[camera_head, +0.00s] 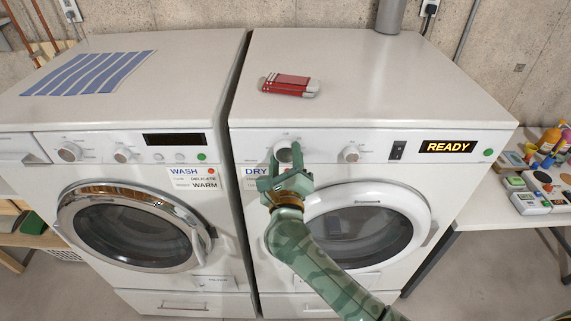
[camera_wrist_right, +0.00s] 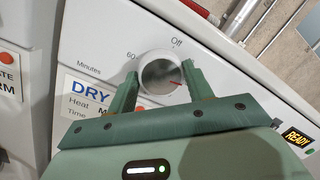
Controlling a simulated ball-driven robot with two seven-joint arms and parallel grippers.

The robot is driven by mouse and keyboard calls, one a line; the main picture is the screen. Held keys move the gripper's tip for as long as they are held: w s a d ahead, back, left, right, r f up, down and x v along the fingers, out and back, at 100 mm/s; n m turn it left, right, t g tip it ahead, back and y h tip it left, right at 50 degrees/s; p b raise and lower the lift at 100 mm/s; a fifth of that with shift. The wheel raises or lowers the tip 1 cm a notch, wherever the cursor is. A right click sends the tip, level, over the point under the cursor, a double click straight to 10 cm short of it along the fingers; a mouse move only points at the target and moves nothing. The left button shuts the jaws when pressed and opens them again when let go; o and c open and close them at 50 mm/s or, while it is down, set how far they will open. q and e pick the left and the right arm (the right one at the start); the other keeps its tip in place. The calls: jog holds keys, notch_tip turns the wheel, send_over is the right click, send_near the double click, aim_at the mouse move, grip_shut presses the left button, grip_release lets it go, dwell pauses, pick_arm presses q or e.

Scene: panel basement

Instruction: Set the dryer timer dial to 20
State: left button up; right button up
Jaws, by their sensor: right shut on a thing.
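The dryer timer dial (camera_head: 284,152) is a round pale knob at the left of the dryer's (camera_head: 370,140) panel. In the right wrist view the dial (camera_wrist_right: 161,77) has "Off" above it and "60" at its upper left. A red mark on its face points to the lower right; the number there is hidden behind a finger. My right gripper (camera_head: 285,156) has one green finger on each side of the dial and is shut on it. The fingers (camera_wrist_right: 160,85) also show in the right wrist view. My left gripper is not in view.
A second dryer knob (camera_head: 350,153), a dark switch (camera_head: 398,150) and a READY display (camera_head: 449,147) sit to the right. A red and white folded item (camera_head: 289,85) lies on the dryer. The washer (camera_head: 130,190) stands at left; a cluttered table (camera_head: 500,218) is at right.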

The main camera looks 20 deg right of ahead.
jog(key=shift+f+m+b, duration=0.15)
jog(key=shift+m+b, duration=0.2)
jog(key=shift+m, duration=0.35)
jog(key=o, duration=1)
jog(key=shift+a, duration=0.1)
jog(key=shift+s, duration=0.15)
jog(key=shift+s+a, duration=0.1)
jog(key=shift+s, duration=0.2)
jog(key=v, duration=1.5)
jog(key=shift+s+a+b, duration=0.2)
jog(key=shift+b, duration=0.1)
